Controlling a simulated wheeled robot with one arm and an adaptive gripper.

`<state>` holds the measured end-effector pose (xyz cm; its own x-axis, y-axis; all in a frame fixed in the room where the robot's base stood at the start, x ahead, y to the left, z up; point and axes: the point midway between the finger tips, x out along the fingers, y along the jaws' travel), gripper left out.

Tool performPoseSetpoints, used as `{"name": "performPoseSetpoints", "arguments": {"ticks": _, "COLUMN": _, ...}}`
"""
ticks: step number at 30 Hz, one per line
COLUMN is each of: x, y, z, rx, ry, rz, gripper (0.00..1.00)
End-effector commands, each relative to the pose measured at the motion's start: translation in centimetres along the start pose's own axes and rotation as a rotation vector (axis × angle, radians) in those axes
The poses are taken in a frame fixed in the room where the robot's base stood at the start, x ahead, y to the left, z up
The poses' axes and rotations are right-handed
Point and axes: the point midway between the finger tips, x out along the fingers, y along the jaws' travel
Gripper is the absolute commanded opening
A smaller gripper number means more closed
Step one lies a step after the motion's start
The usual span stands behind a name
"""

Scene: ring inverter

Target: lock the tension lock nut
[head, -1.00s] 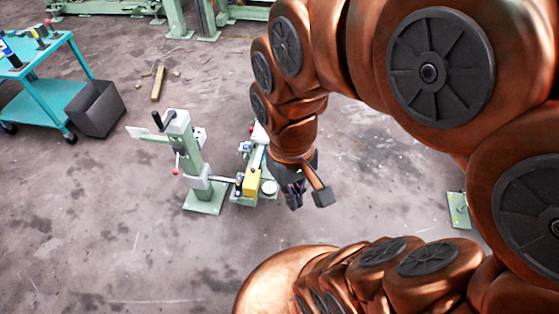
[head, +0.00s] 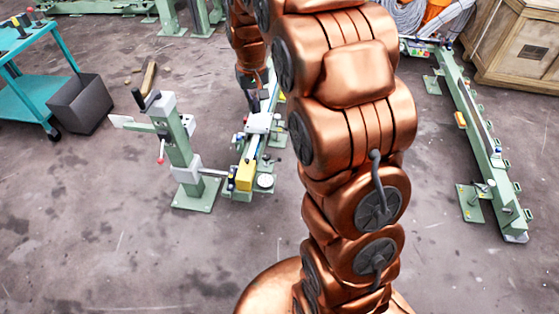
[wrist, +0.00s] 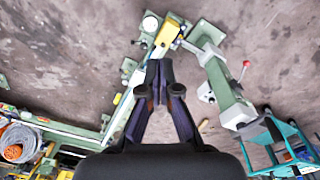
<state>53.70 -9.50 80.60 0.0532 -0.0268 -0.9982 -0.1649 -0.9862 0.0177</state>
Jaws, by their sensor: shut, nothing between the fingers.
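I cannot pick out the tension lock nut for sure. The green machine post (head: 180,148) stands upright on a base plate, with a red-knobbed lever (head: 161,157) and a black handle (head: 139,98). Beside it a low green bench carries a yellow block (head: 245,176) and a pale round disc (head: 265,181). The wrist view shows the post (wrist: 222,88), red knob (wrist: 246,64) and yellow block (wrist: 167,35) beyond my fingertips. My gripper (wrist: 157,72) is shut and empty, apart from these parts. In the head view it is partly visible near the bench's far end.
A teal cart (head: 38,88) and a dark bin (head: 82,104) stand at the left. A long green rail (head: 477,125) runs along the right, near a wooden crate (head: 520,48). The concrete floor in front of the post is clear.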

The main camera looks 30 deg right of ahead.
Motion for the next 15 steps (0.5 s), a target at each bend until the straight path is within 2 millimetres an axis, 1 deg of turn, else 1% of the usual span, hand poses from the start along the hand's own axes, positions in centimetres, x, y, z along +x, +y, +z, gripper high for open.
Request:
{"name": "performPoseSetpoints", "arguments": {"ticks": 1, "x": 2.5, "y": 0.5, "z": -1.5, "rx": 0.007, "ry": 0.008, "rz": 0.001, "gripper": 0.0}}
{"name": "performPoseSetpoints", "arguments": {"ticks": 2, "x": 3.4, "y": 0.8, "z": -2.4, "rx": 0.011, "ry": 0.015, "rz": 0.002, "gripper": 0.0}}
{"name": "performPoseSetpoints", "arguments": {"ticks": 3, "x": 4.7, "y": 1.2, "z": -3.5, "rx": 0.016, "ry": 0.021, "rz": 0.003, "gripper": 0.0}}
{"name": "performPoseSetpoints", "arguments": {"ticks": 6, "x": 7.7, "y": 2.2, "z": -6.4, "rx": 0.028, "ry": 0.045, "rz": 0.005, "gripper": 0.0}}
{"name": "performPoseSetpoints", "arguments": {"ticks": 14, "x": 16.6, "y": 5.2, "z": -12.8, "rx": 0.06, "ry": 0.094, "rz": 0.009, "gripper": 0.0}}
{"name": "performPoseSetpoints", "arguments": {"ticks": 15, "x": 18.1, "y": 5.6, "z": -13.6, "rx": 0.064, "ry": 0.101, "rz": 0.01, "gripper": 0.0}}
